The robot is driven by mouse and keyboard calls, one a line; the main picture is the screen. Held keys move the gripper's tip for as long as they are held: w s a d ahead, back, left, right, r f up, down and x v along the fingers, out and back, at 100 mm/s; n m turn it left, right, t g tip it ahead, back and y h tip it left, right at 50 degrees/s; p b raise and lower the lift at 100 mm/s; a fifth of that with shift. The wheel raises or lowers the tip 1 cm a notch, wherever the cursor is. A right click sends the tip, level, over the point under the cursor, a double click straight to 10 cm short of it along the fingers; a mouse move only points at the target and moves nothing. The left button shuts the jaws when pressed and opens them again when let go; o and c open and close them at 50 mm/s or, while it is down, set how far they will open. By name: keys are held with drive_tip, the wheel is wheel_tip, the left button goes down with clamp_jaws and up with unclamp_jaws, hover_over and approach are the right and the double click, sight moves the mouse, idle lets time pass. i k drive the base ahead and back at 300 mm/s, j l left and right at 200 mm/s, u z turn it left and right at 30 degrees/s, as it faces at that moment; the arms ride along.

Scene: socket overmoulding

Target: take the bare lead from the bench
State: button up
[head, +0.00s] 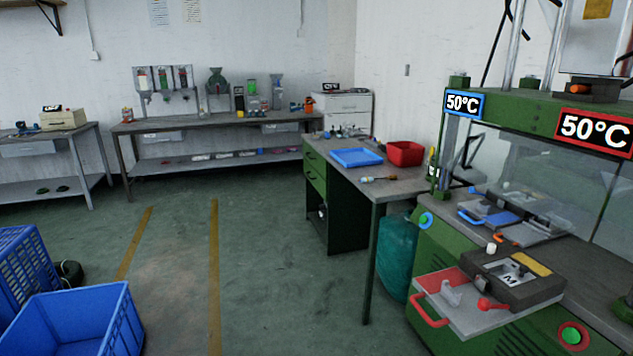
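The bench (405,187) with green drawers stands right of the middle, its grey top partly filled. A thin, small item with an orange-yellow end (378,179) lies on its near part, in front of the trays; it is too small to tell whether it is the bare lead. My gripper is not in view.
A blue tray (357,157) and a red bin (405,153) stand on the bench. A green press (520,115) with a red-handled drawer (440,303) is at the right. Blue crates (75,318) stand lower left. The floor (270,270) between is open.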

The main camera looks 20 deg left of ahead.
sight(392, 177)
drive_tip(key=i+j+u, duration=0.15)
drive_tip(key=u, duration=0.35)
drive_tip(key=i+j+u, duration=0.15)
drive_tip(key=u, duration=0.3)
drive_tip(key=i+u, duration=0.25)
drive_tip(key=u, duration=0.25)
drive_tip(key=i, duration=4.6)
drive_tip(key=i+z, duration=0.25)
drive_tip(key=i, duration=0.15)
drive_tip(key=i+j+z, duration=0.25)
drive_tip(key=i, duration=0.15)
drive_tip(key=i+j+z, duration=0.1)
drive_tip(key=i+z, duration=0.15)
drive_tip(key=i, duration=0.15)
drive_tip(key=z, duration=3.6)
drive_tip(key=i, duration=0.55)
drive_tip(key=i+j+z, duration=0.1)
drive_tip(key=i, duration=0.45)
